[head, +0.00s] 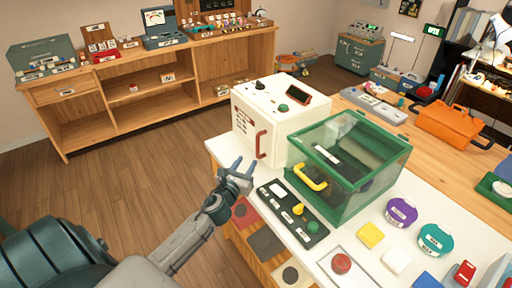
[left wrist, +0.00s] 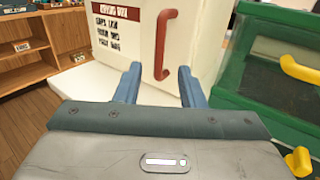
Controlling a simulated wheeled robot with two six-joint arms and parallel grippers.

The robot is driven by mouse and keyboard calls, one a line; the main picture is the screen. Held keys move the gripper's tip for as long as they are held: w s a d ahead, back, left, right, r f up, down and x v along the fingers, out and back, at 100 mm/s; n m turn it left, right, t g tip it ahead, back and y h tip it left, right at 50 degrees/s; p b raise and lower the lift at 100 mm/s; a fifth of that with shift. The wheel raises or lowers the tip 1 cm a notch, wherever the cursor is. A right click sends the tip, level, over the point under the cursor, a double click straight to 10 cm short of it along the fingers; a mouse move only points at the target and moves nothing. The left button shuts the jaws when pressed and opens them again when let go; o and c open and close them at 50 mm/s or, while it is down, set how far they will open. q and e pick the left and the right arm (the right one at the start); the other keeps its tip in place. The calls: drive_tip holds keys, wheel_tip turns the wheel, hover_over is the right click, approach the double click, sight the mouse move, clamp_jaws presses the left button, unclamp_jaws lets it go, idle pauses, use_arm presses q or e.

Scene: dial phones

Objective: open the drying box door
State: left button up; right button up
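The drying box (head: 262,122) is a white cube with a red handle (head: 261,143) on its front door. In the left wrist view the drying box (left wrist: 120,38) shows dark printed lines on its door, and the red handle (left wrist: 165,45) stands upright. My left gripper (head: 241,165) is open and empty in front of the door, its blue fingers apart. In the left wrist view the handle appears beyond and between the fingertips (left wrist: 158,75), not visibly touched. The door is shut. My right gripper is not in view.
A green clear-sided box (head: 345,165) with a yellow handle stands right of the drying box. A black control panel (head: 290,212) lies in front of it. Colored pucks and blocks cover the white table's right side. The floor at left is clear.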

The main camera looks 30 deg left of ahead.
sight(257, 146)
use_arm(q)
drive_tip(key=w, duration=0.3)
drive_tip(key=w+a, duration=0.1)
drive_tip(key=w, duration=0.2)
drive_tip(key=w+p, duration=0.1)
drive_tip(key=w, duration=0.2)
drive_tip(key=shift+w+a, duration=0.15)
drive_tip(key=shift+a, duration=0.25)
clamp_jaws()
